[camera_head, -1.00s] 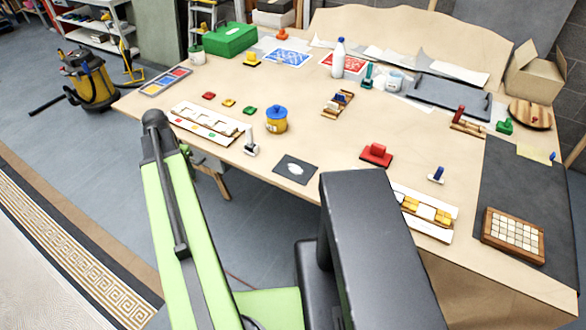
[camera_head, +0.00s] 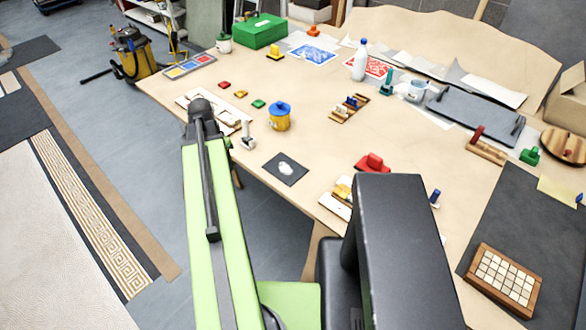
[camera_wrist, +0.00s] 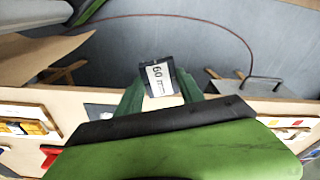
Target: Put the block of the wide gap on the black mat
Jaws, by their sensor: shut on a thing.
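In the wrist view my gripper (camera_wrist: 160,98) has its green fingers shut on a dark block (camera_wrist: 161,74) with a white label reading "60 mm". The floor is behind the block, with the table edge below it in the picture. In the head view the gripper and block are hidden; only my arm shows. A small black mat (camera_head: 277,177) with a white patch lies near the table's front edge. A large dark mat (camera_head: 545,215) covers the right end. A pale panel (camera_head: 183,99) and another panel (camera_head: 333,206) are partly covered by my arm.
A red block (camera_head: 373,162) lies to the right. A tile tray (camera_head: 503,277) is on the large mat. The middle tabletop is mostly clear.

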